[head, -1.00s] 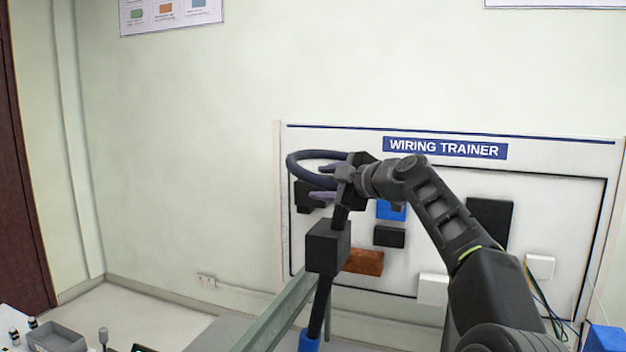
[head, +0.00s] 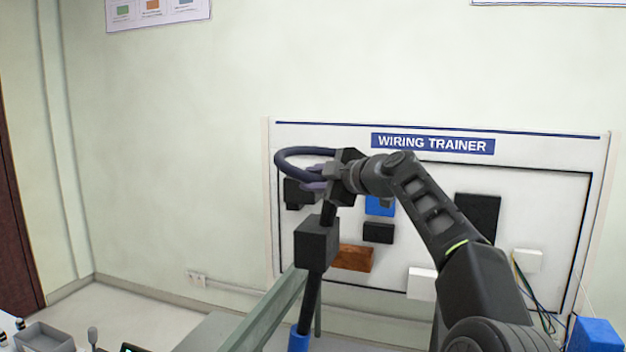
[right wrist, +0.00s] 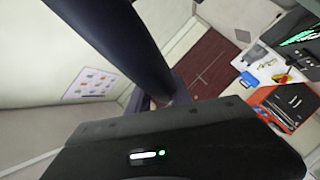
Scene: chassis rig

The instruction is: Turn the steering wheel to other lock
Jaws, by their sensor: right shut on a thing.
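The steering wheel (head: 292,151) is a dark ring on a black column in the head view, in front of the wiring trainer board. A black box (head: 316,243) sits on the column below it, and the column's lower end is blue (head: 299,340). My right gripper (head: 336,172) is shut on the wheel's rim at its right side and hides part of the wheel. In the right wrist view the dark rim (right wrist: 125,42) runs from the top down to the gripper body (right wrist: 175,145). The fingertips are mostly hidden there. My left gripper is not in view.
The wiring trainer board (head: 560,180) stands behind the wheel with several blocks on it. A green-grey frame rail (head: 265,318) runs beside the column. A grey tray (head: 45,338) is at the lower left. A red toolbox (right wrist: 285,107) shows in the right wrist view.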

